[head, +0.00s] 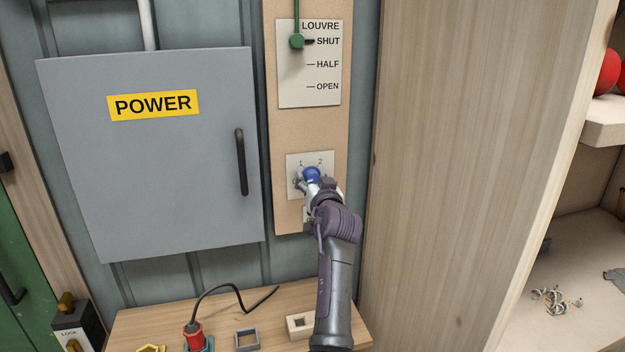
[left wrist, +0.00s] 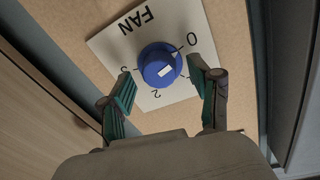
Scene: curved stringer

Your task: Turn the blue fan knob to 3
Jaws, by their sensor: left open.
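The blue fan knob (left wrist: 158,62) sits on a white plate (left wrist: 108,46) marked FAN, with 0, 2 and 3 readable around it in the left wrist view. A white mark shows on the knob's face; I cannot tell for certain which number it points to. In the head view the knob (head: 311,174) is partly covered by my left gripper (head: 313,183), and 1 and 2 show above it. My left gripper is open, with one teal-padded finger on each side of the knob, apparently apart from it. The 1 is hidden in the left wrist view. My right gripper is out of view.
A louvre plate (head: 310,90) with a green pull (head: 297,41) at SHUT is above the fan plate. A grey POWER cabinet (head: 150,180) stands left. A wooden panel (head: 460,150) is close on the right. Below is a bench (head: 270,300) with small parts.

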